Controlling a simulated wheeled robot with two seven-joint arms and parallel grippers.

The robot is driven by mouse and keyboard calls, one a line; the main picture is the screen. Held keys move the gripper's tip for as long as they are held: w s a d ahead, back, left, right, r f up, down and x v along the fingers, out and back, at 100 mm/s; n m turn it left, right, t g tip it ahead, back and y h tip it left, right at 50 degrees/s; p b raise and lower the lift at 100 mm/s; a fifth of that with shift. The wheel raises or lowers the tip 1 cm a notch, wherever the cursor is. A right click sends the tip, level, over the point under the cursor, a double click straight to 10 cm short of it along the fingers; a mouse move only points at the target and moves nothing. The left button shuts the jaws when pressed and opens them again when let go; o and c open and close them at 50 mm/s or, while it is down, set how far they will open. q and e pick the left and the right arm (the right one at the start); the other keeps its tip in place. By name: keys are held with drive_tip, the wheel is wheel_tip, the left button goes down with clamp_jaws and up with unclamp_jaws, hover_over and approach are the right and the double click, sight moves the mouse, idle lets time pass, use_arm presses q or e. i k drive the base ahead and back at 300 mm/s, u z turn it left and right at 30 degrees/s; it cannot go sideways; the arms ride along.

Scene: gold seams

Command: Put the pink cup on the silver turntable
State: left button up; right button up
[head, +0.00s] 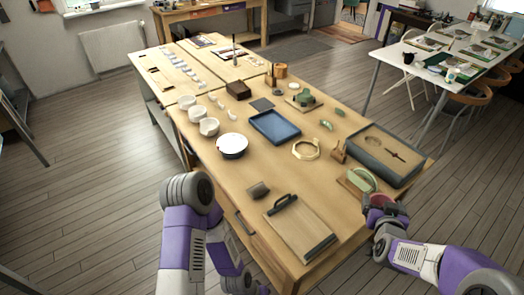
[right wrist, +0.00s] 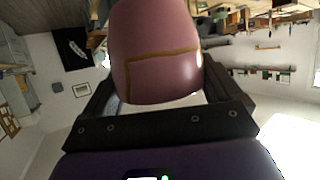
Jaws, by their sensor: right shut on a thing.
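The pink cup (right wrist: 155,55) with a gold seam is held between the fingers of my right gripper (right wrist: 165,100) in the right wrist view. In the head view, my right gripper (head: 388,212) is at the table's right front edge, with a small part of the pink cup (head: 378,199) showing and the rest hidden by the gripper. The silver turntable (head: 232,144) appears as a pale round disc with a dark rim, left of the table's middle, with nothing on it. It is well apart from the cup. My left arm shows at lower left, but its gripper cannot be made out.
A green rounded piece on a wooden stand (head: 356,181) is close beside my right gripper. White bowls (head: 209,127) stand behind the turntable.

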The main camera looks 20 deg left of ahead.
sight(233, 142)
drive_tip(key=k, duration=1.1)
drive_tip(key=u, duration=0.65)
drive_tip(key=i, duration=0.65)
drive_tip(key=u, duration=0.8)
drive_tip(key=i, duration=0.9)
drive_tip(key=z, duration=0.6)
drive_tip(key=i, duration=0.65)
drive_tip(key=z, duration=0.55)
